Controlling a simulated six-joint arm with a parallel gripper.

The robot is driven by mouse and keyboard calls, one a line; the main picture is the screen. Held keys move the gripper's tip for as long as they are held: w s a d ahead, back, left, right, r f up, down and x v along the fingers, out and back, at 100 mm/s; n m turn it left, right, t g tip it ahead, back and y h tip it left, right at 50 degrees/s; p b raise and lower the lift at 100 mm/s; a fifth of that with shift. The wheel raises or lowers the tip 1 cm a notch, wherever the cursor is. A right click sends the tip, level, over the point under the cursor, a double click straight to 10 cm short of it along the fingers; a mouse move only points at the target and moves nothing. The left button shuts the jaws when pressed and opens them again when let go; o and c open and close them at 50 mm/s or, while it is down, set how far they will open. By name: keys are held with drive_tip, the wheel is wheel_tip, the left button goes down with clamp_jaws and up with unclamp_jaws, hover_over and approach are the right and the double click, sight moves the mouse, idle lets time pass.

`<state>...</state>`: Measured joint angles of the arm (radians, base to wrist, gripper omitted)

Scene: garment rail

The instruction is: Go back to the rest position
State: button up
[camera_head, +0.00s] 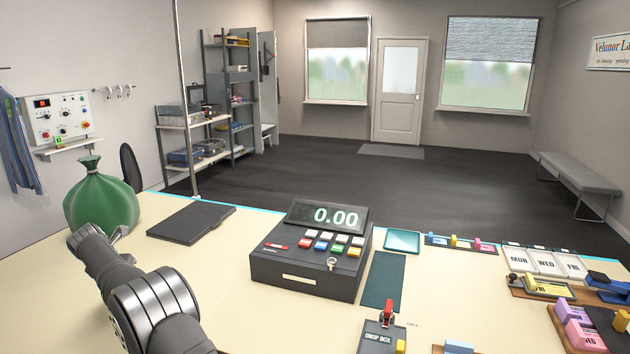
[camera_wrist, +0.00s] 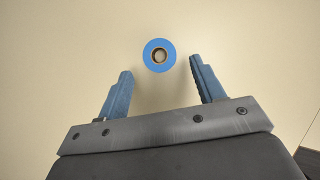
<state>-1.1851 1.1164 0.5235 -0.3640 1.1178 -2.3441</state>
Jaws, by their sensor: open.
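My gripper (camera_wrist: 161,67) is open in the wrist view, its two blue-grey fingers spread apart with nothing held. A roll of blue tape (camera_wrist: 146,56) with a tan core lies flat on the cream counter (camera_wrist: 60,50), just beyond and between the fingertips, touching neither finger as seen. In the head view my arm reaches from the bottom left over the counter's left part. My gripper (camera_head: 122,234) shows there only in part at the arm's end, near the green sack. The tape roll cannot be made out in the head view.
A tied green sack (camera_head: 101,203) stands on the counter's left, close to my wrist. A dark flat folder (camera_head: 190,223) lies right of it. The cash register (camera_head: 308,262) is mid-counter; a drop box (camera_head: 378,338) and several trays crowd the right. The counter between arm and register is clear.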

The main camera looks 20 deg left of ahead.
drive_tip(key=x, duration=0.4)
drive_tip(key=shift+w+f, duration=0.15)
drive_tip(key=shift+f, duration=0.25)
drive_tip(key=r, duration=0.5)
drive_tip(key=shift+w+d+r, duration=0.1)
drive_tip(key=shift+w+d, duration=0.1)
drive_tip(key=shift+d, duration=0.05)
drive_tip(key=w+d+r, duration=0.6)
drive_tip(key=d+r, duration=0.5)
drive_tip(key=r, duration=0.1)
drive_tip(key=w+d+m+h, duration=0.1)
drive_tip(key=w+d+m, duration=0.2)
drive_tip(key=d, duration=1)
drive_tip(key=w+d+m+h, duration=0.2)
drive_tip(key=w+d+m, duration=0.2)
drive_tip(key=w+d, duration=0.6)
drive_tip(key=w+d+m+h, duration=0.2)
drive_tip(key=w+d, duration=0.4)
drive_tip(key=d, duration=1)
drive_tip(key=shift+w+d+r+m, duration=0.25)
drive_tip(key=shift+w+d+m, duration=0.15)
drive_tip(key=shift+m, duration=0.4)
drive_tip(key=shift+o, duration=0.2)
drive_tip(key=shift+a, duration=0.1)
